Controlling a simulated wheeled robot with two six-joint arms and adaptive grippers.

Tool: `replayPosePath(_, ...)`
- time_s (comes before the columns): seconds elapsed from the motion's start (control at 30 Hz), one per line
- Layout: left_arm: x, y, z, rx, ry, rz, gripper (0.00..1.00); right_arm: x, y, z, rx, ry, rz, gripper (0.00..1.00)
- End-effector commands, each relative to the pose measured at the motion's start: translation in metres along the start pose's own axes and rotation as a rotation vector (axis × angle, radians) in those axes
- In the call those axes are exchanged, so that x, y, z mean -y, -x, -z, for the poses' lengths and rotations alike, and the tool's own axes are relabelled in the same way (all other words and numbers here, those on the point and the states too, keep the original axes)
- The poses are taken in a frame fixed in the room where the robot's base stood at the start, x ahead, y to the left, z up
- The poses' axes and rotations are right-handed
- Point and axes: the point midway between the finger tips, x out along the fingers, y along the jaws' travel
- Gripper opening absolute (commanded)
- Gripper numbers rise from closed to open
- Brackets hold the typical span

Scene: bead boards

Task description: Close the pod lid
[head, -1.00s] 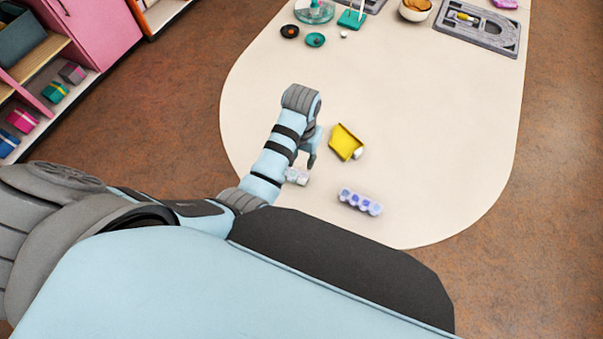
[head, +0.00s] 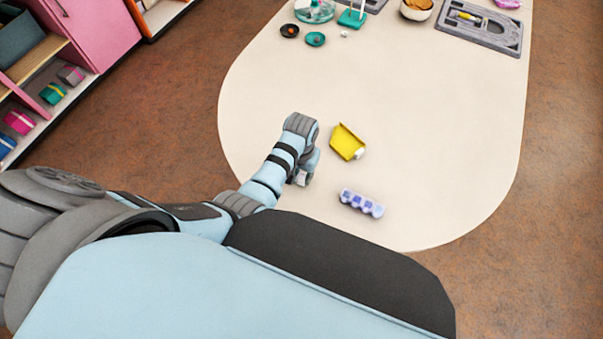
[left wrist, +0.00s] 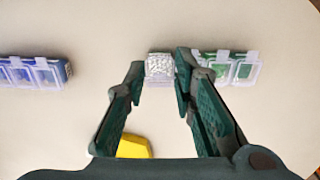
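A pod strip shows in the left wrist view, with a clear pod of silvery beads (left wrist: 160,66) and green pods (left wrist: 225,67) to its right. My right-hand finger in that view hides the part between them, so I cannot tell if they are joined. My left gripper (left wrist: 160,68) is open, its fingertips on either side of the silvery pod, with a gap at the left finger. I cannot tell which lid is raised. In the head view my left gripper (head: 301,180) is low at the near left of the table and mostly covers this strip.
A blue-purple pod strip (head: 361,203) lies to the right; it also shows in the left wrist view (left wrist: 32,72). A yellow scoop (head: 347,142) lies beyond it. Small dishes (head: 315,39), a bowl (head: 416,10) and a grey tray (head: 480,38) stand far back. The table's middle is clear.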

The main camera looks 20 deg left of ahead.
Motion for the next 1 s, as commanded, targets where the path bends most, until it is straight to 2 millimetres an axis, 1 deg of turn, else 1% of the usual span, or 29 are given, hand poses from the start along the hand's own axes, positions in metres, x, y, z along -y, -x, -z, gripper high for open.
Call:
replayPosePath(0.07, 0.000, 0.001, -0.002, -0.017, 0.000, 0.000, 0.00, 0.000, 0.007, 0.001, 0.000, 0.000, 0.001, 0.48)
replayPosePath(0.17, 0.000, 0.002, -0.008, -0.094, 0.000, 0.000, 0.00, -0.001, 0.026, 0.003, 0.000, -0.001, 0.002, 0.48)
replayPosePath(0.23, 0.000, -0.001, -0.011, -0.165, 0.000, 0.000, 0.00, -0.001, 0.034, 0.004, 0.000, -0.001, 0.002, 0.48)
replayPosePath(0.3, 0.000, -0.004, -0.011, -0.220, 0.000, 0.000, 0.00, -0.002, 0.035, 0.004, 0.000, -0.001, 0.002, 0.48)
replayPosePath(0.5, 0.000, -0.008, -0.009, -0.223, -0.001, 0.000, 0.00, -0.001, 0.031, 0.003, 0.000, -0.001, 0.002, 0.48)
replayPosePath(0.57, 0.000, -0.007, -0.010, -0.244, 0.000, 0.000, 0.00, -0.001, 0.033, 0.003, 0.000, -0.001, 0.002, 0.48)
replayPosePath(0.77, 0.000, -0.008, -0.009, -0.248, 0.000, 0.000, 0.00, -0.001, 0.033, 0.003, 0.000, -0.001, 0.001, 0.48)
replayPosePath(0.8, 0.000, -0.008, -0.009, -0.248, 0.000, 0.000, 0.25, -0.001, 0.032, 0.003, 0.000, -0.001, 0.001, 0.48)
replayPosePath(0.83, 0.000, -0.008, -0.009, -0.248, 0.000, 0.000, 0.30, -0.001, 0.032, 0.003, 0.000, -0.001, 0.001, 0.48)
replayPosePath(1.0, 0.000, -0.008, -0.009, -0.247, 0.000, 0.000, 0.31, -0.002, 0.032, 0.003, 0.000, -0.001, 0.001, 0.48)
